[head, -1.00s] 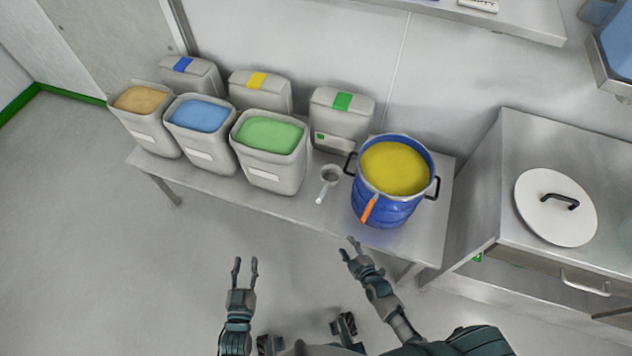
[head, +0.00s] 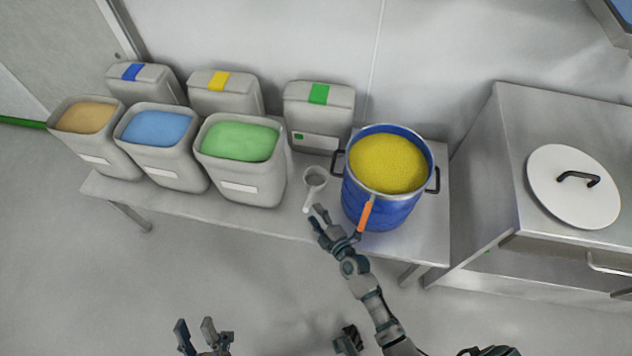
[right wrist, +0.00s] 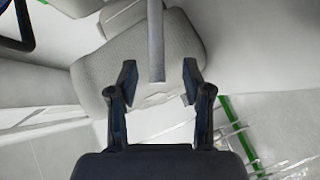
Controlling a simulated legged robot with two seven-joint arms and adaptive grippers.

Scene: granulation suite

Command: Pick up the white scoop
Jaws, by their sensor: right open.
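The white scoop (head: 314,180) lies on the steel table, its round cup toward the back and its handle pointing to the front edge. My right gripper (head: 317,217) is open at the handle's front end. In the right wrist view, a grey bar (right wrist: 156,42), which looks like the scoop's handle, reaches between the two open fingers (right wrist: 160,80). I cannot tell whether they touch it. My left gripper (head: 196,328) is open and empty, low in front of the table.
A blue drum (head: 372,212) of yellow powder with an orange handle (head: 364,217) stands just right of the scoop. Bins of green (head: 240,180), blue (head: 160,165) and tan (head: 95,150) powder stand left. A steel cabinet with a white lid (head: 572,195) is at right.

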